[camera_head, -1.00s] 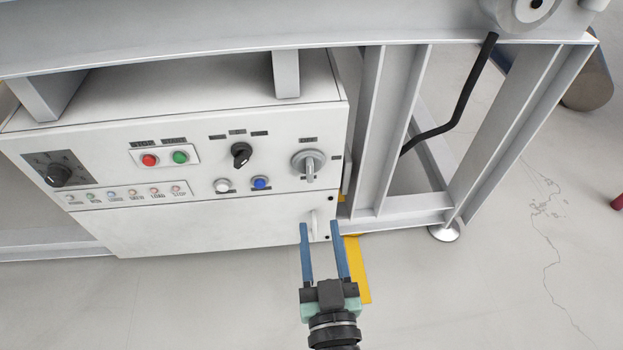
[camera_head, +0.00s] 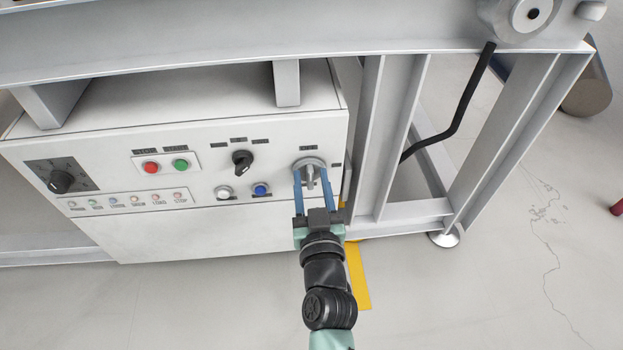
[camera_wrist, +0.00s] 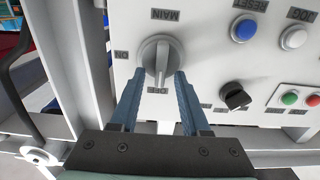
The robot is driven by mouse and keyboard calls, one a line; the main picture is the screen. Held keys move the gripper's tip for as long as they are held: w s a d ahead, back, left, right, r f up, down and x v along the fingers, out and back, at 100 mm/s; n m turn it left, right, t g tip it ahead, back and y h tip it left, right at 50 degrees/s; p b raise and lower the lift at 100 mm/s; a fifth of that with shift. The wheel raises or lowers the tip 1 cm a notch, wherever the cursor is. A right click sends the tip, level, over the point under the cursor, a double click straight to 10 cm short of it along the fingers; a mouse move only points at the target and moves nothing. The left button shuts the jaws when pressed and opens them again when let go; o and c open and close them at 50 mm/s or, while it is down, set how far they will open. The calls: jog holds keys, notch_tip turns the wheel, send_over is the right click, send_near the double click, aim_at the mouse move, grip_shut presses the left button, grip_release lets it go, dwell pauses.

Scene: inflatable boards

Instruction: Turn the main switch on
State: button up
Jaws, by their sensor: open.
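The main switch (camera_head: 309,165) is a grey rotary knob with a raised bar handle, at the right end of the white control panel. It also shows in the wrist view (camera_wrist: 160,58), where the panel appears upside down. There the handle lies roughly upright in the picture, in line with the OFF label, and the ON label is to the left. My gripper (camera_head: 312,172) is open, with its blue fingers at the switch, one on each side of the handle. In the wrist view the fingertips (camera_wrist: 156,78) show a gap to the handle; contact cannot be told.
The panel also holds a black selector (camera_head: 242,159), a blue button (camera_head: 261,189), a white button (camera_head: 223,192), red and green buttons (camera_head: 165,166) and a dial (camera_head: 61,180). Grey frame posts (camera_head: 366,140) stand close right of the panel. The floor in front is clear.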

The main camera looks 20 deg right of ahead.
jog(key=shift+c, duration=0.3)
grip_shut()
jog(key=shift+m, duration=0.4)
jog(key=m, duration=0.3)
jog(key=shift+d+f+m, duration=0.1)
jog(key=shift+d+m, duration=0.15)
jog(key=shift+m, duration=0.15)
jog(key=m, duration=0.4)
jog(key=shift+s+d+f+m, duration=0.15)
jog(key=shift+d+m, duration=0.1)
jog(key=shift+m, duration=0.05)
jog(key=m, duration=0.4)
jog(key=shift+d+f, duration=0.15)
jog(key=shift+f, duration=0.05)
jog(key=m, duration=0.4)
jog(key=shift+f+m, duration=0.25)
jog(key=shift+m, duration=0.05)
